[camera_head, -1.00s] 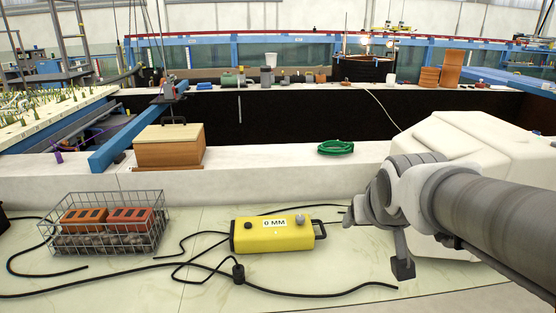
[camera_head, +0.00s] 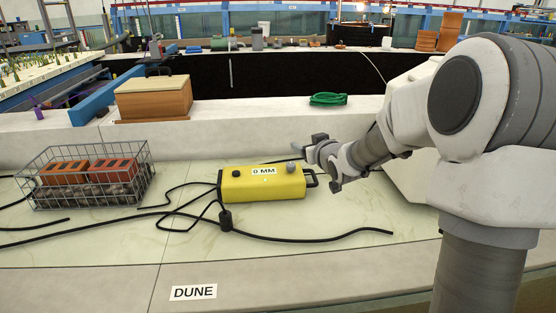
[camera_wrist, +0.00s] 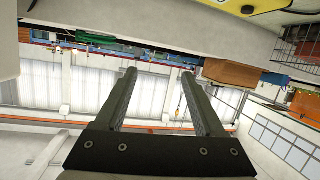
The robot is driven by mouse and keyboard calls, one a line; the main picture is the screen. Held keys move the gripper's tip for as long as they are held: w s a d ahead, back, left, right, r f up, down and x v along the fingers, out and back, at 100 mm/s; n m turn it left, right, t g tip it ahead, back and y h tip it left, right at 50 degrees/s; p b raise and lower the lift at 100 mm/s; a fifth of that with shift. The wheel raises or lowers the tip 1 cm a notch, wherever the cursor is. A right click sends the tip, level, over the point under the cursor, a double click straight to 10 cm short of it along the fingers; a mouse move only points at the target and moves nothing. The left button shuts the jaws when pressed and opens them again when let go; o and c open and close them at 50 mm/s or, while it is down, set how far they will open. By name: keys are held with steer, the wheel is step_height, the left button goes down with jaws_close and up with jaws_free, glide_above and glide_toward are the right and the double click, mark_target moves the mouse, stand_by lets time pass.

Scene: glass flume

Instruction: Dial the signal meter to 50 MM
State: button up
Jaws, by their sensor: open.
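The signal meter (camera_head: 262,187) is a yellow box lying on the pale bench. Its white label (camera_head: 264,171) reads 0 MM. A round grey knob (camera_head: 291,167) sits on its top at the right, and a small black knob or button (camera_head: 236,173) at the left. A dark handle is at its right end. My gripper (camera_head: 316,166) is at the right end of the meter, close to the grey knob; whether it touches the meter is unclear. In the wrist view my gripper (camera_wrist: 158,75) is open and empty, and a yellow part of the meter (camera_wrist: 268,13) shows at the top right.
A wire basket (camera_head: 132,190) with orange bricks and stones stands left of the meter. Black cables (camera_head: 300,239) lie around it. A wooden box (camera_head: 153,97) and a green hose coil (camera_head: 330,99) rest on the ledge behind. A DUNE label (camera_head: 193,292) marks the front edge.

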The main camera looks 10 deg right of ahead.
steer(key=w+f+t+y+b, duration=0.2)
steer(key=w+f+b, duration=0.15)
steer(key=f, duration=0.25)
steer(key=t+b, duration=0.1)
steer(key=b, duration=0.1)
glide_toward(293, 167)
steer(key=w, duration=0.2)
steer(key=shift+w+a+f+y, duration=0.15)
steer(key=shift+w+a+y, duration=0.05)
steer(key=shift+w+y, duration=0.1)
steer(key=b+x, duration=0.1)
steer(key=x, duration=0.5)
steer(key=shift+x, duration=0.75)
steer(key=shift+b, duration=0.3)
jaws_close()
